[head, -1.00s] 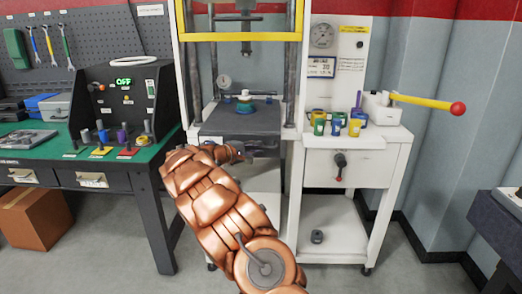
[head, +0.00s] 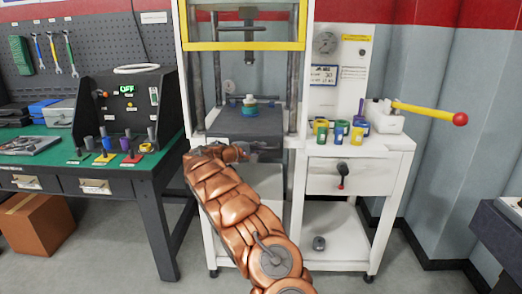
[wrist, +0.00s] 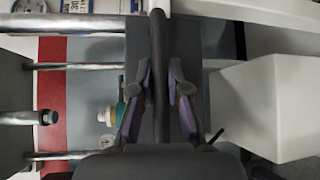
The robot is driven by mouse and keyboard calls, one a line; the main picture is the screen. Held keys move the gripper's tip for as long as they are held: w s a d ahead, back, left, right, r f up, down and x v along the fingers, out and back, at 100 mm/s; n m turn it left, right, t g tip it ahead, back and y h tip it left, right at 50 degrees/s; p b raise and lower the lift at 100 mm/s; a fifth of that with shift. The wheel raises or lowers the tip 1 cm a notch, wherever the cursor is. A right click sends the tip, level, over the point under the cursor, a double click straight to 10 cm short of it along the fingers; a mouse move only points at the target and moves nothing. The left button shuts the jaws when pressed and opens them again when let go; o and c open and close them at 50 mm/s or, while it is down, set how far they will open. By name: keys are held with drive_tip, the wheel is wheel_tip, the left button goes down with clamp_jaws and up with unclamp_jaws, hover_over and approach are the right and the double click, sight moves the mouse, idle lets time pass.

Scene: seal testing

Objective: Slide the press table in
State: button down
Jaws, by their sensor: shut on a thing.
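The press table (head: 240,124) is a dark grey block low inside the white press frame (head: 299,165). A teal and yellow ring-like part with a white top (head: 249,105) sits on it and also shows in the wrist view (wrist: 113,115). My gripper (head: 250,152) is at the table's front, partly hidden by my copper-coloured arm. In the wrist view its two fingers (wrist: 161,78) are closed around the table's dark bar handle (wrist: 159,40). The press ram (head: 249,57) hangs above the table, apart from the part.
A white side cabinet (head: 350,177) with several small coloured cups and a yellow lever (head: 425,112) stands right of the press. A green-topped workbench (head: 80,170) with a black control box (head: 125,100) reading OFF stands left. Grey floor is open in front.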

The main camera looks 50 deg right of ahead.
drive_tip(key=shift+w+d, duration=0.3)
drive_tip(key=shift+d, duration=0.05)
drive_tip(key=shift+w+r, duration=0.1)
drive_tip(key=shift+r, duration=0.05)
drive_tip(key=c, duration=1.1)
unclamp_jaws()
drive_tip(key=shift+d, duration=0.15)
drive_tip(key=shift+c, duration=0.2)
drive_tip(key=w+a+r, duration=0.1)
drive_tip(key=a, duration=1.1)
drive_tip(key=shift+w+r, duration=0.25)
